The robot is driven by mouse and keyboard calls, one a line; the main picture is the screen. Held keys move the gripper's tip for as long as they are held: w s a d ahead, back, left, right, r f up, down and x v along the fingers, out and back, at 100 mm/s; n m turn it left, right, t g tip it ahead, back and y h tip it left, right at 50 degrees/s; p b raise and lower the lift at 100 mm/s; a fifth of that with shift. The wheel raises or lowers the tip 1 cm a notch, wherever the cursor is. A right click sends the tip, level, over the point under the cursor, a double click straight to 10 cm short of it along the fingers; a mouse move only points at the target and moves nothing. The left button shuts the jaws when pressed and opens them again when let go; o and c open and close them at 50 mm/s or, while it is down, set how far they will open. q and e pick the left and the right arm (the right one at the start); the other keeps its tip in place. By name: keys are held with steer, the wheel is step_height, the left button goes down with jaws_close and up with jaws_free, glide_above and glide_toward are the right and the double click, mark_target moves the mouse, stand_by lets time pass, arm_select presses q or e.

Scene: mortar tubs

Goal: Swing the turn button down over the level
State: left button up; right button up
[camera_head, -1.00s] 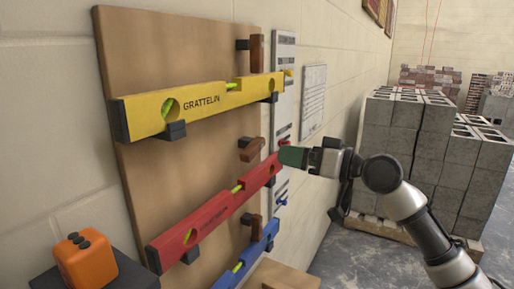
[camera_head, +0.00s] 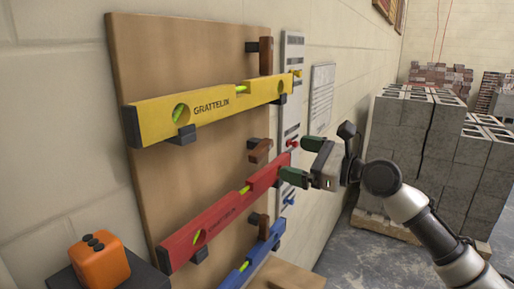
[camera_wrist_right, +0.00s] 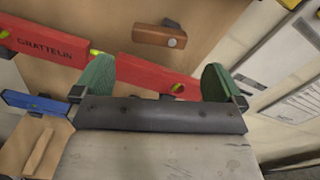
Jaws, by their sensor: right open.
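A yellow level (camera_head: 212,107), a red level (camera_head: 225,215) and a blue level (camera_head: 250,262) rest on black brackets on a brown board. A wooden turn button (camera_head: 260,151) above the red level lies sideways, slightly tilted; its screw head shows in the right wrist view (camera_wrist_right: 160,36). The red level (camera_wrist_right: 60,45) runs below it there. Another turn button (camera_head: 266,56) stands upright by the yellow level, and a third (camera_head: 263,226) by the blue one. My right gripper (camera_head: 303,159) is open and empty, right of the sideways button, apart from it. My left gripper is out of view.
An orange box-like object (camera_head: 99,262) sits on a dark surface at lower left. White panels (camera_head: 321,98) hang on the wall right of the board. Grey block stacks (camera_head: 410,140) stand at the right, with open floor before them.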

mark_target(266, 151)
steer(key=shift+m, duration=0.5)
steer(key=p+x, duration=0.1)
steer(key=x, duration=1)
steer(key=shift+d, duration=0.1)
steer(key=c, duration=0.7)
